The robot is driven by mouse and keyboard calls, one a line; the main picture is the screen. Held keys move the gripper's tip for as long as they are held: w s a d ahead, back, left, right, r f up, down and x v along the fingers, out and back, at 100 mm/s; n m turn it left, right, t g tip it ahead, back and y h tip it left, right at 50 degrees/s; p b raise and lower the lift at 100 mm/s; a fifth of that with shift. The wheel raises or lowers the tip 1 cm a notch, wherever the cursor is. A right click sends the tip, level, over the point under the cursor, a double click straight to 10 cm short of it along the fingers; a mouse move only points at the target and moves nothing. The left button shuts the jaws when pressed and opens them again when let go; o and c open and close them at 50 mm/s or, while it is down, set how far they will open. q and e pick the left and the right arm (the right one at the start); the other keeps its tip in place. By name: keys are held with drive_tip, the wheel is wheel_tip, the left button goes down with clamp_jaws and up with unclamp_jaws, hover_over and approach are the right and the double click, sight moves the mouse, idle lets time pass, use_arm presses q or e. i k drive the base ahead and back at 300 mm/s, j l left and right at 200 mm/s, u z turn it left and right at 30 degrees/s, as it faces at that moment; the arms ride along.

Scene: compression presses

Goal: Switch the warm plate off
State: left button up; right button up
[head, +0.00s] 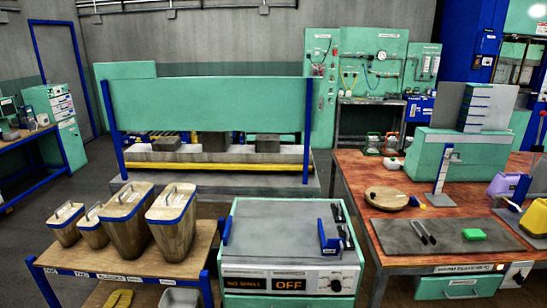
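The warm plate (285,235) stands at the bottom centre, a green cabinet with a flat grey top. Its front panel has a dark display (291,284) with orange letters reading OFF. To the right of the display is a round dark knob (336,285) with a dial around it. The smaller text left of OFF is too small to read surely. A blue bracket (328,238) stands on the plate's right side and another on its left edge. Neither of my grippers shows in the head view.
Several lidded bins (126,221) stand on a wooden table (150,266) to the left. A wooden workbench (349,181) at right holds a grey mat (450,243) with tongs and a green block. A long green press (210,105) stands behind. The plate's top centre is clear.

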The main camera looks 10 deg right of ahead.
sight(520, 279)
drive_tip(key=z, duration=1.65)
